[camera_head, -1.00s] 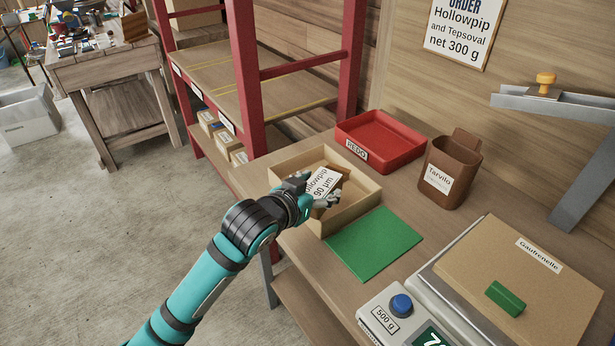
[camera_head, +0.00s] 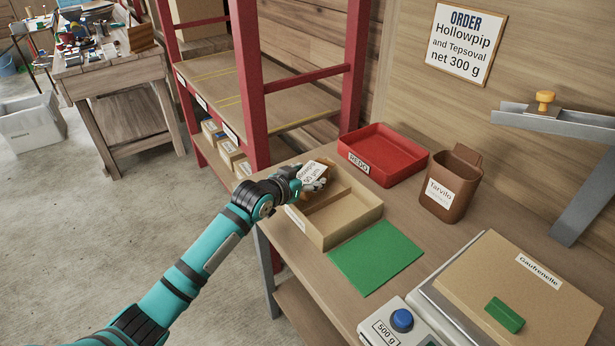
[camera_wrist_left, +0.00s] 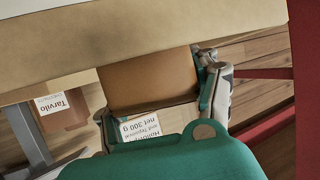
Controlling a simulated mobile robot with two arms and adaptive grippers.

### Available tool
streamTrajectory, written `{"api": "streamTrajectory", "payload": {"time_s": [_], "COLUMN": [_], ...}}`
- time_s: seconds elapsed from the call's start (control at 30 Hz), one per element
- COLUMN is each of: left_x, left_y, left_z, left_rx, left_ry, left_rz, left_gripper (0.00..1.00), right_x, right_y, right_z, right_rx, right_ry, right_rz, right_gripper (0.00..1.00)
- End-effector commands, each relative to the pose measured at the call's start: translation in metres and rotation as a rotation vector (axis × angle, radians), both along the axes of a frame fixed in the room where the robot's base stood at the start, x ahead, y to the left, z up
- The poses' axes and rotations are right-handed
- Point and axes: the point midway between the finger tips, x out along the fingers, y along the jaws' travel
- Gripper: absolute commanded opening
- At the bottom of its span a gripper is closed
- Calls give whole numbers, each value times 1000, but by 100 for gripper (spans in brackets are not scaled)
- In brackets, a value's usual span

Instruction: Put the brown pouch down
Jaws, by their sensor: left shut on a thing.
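The brown pouch (camera_wrist_left: 150,78) is held between the fingers of my left gripper (camera_head: 308,184), which is shut on it. The visible front part of the crate looks empty. My right gripper is not in view.
A green mat (camera_head: 376,257) lies clear in front of the crate. A red tray (camera_head: 383,153) and a brown Tarvilo bin (camera_head: 453,183) stand behind. A scale with a Gaufrenelle box (camera_head: 515,282) is at the right. A red-posted shelf (camera_head: 247,85) stands close behind the gripper.

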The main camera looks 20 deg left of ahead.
Motion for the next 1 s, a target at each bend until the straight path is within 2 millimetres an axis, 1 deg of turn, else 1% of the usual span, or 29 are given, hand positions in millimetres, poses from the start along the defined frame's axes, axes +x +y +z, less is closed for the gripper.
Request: {"api": "streamTrajectory", "payload": {"time_s": [0.23, 0.47, 0.5, 0.6, 0.7, 1.0], "left_x": [0, 0, 0, 0, 0, 0], "left_y": [0, 0, 0, 0, 0, 0], "left_z": [0, -6, -7, -7, -7, -4], "left_rx": [0, 0, 1, 1, 1, 0], "left_ry": [-3, -3, -1, -1, -1, -2], "left_rz": [0, 0, 0, 0, 0, 0], "left_gripper": [22, 22, 64, 77, 88, 88], "right_x": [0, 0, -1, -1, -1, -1], "right_y": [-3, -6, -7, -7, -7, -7], "right_z": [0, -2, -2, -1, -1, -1], "right_rx": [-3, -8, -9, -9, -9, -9], "right_ry": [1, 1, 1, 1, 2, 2], "right_rz": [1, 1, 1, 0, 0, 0], "right_gripper": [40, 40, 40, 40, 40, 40]}}
